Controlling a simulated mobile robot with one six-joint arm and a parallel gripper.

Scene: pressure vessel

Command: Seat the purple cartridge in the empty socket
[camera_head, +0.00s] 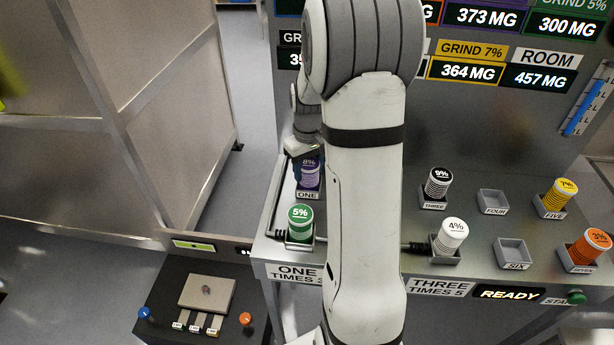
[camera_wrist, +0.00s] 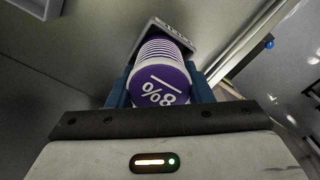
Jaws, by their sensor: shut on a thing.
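The purple cartridge (camera_head: 310,175), with a white 8% on its cap, is upright at the socket labelled ONE (camera_head: 309,195) in the head view. My gripper (camera_head: 308,164) is shut on it from above, partly hidden behind my arm. In the wrist view the cartridge (camera_wrist: 160,75) sits between the blue fingers of my gripper (camera_wrist: 160,90). Its far end meets the grey socket (camera_wrist: 172,29). I cannot tell whether it is fully down. Sockets FOUR (camera_head: 492,197) and SIX (camera_head: 513,248) are empty.
A green 5% cartridge (camera_head: 300,223) stands close in front of socket ONE. White 4% (camera_head: 453,233), black 9% (camera_head: 439,182), yellow 7% (camera_head: 560,194) and orange 3% (camera_head: 590,245) cartridges stand to the right. My arm hides the panel's middle. A control box (camera_head: 200,300) is front left.

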